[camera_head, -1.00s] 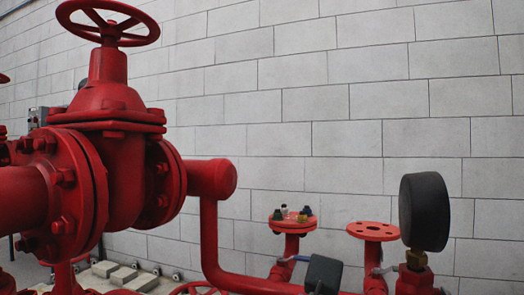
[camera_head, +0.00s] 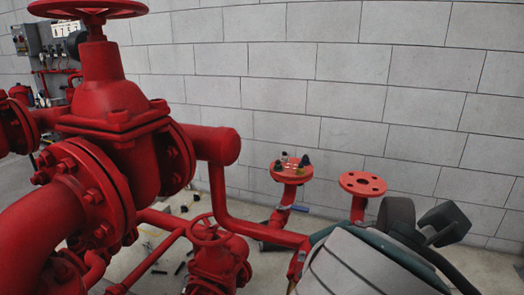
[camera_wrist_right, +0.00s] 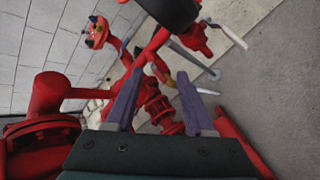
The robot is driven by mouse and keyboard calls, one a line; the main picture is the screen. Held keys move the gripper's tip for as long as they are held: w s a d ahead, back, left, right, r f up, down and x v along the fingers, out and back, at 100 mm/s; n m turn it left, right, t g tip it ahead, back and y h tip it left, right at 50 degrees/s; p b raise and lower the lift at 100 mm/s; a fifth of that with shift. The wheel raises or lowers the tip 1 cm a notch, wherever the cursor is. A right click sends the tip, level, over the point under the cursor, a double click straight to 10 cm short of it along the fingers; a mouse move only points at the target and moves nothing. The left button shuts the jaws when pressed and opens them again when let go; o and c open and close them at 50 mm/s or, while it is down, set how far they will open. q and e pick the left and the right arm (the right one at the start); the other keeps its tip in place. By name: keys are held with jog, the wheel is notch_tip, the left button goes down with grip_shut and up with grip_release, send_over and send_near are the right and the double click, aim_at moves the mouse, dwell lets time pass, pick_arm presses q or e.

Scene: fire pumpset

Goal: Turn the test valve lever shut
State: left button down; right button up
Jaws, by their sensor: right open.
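In the head view a small blue lever (camera_head: 293,207) sits on the red pipe below a flanged outlet (camera_head: 290,170) with several small fittings on top. A second, bare flanged outlet (camera_head: 362,184) stands to its right. I cannot tell for sure which lever is the test valve's. My right gripper (camera_wrist_right: 160,90) is open and empty in the right wrist view, its two fingers pointing toward the red pipework. Beyond the fingers are a blue lever (camera_wrist_right: 125,52) and a pale lever handle (camera_wrist_right: 206,91). Neither is visibly between the fingertips. My left gripper is out of view.
A large red gate valve (camera_head: 112,115) and a smaller red handwheel valve (camera_head: 213,245) stand to the left. A black gauge (camera_wrist_right: 172,10) is at the top of the wrist view. A block wall (camera_head: 350,80) is behind. Bare floor (camera_wrist_right: 285,90) lies to the right.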

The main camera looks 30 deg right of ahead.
pick_arm(q)
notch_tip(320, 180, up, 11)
jog(key=p, duration=1)
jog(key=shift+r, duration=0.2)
pick_arm(e)
jog(key=s+a+r+m+g+y, duration=0.1)
jog(key=s+r+m+y, duration=0.1)
jog(key=r, duration=0.7)
jog(key=shift+s+m, duration=0.9)
jog(key=shift+s, duration=0.05)
jog(key=shift+f, duration=0.1)
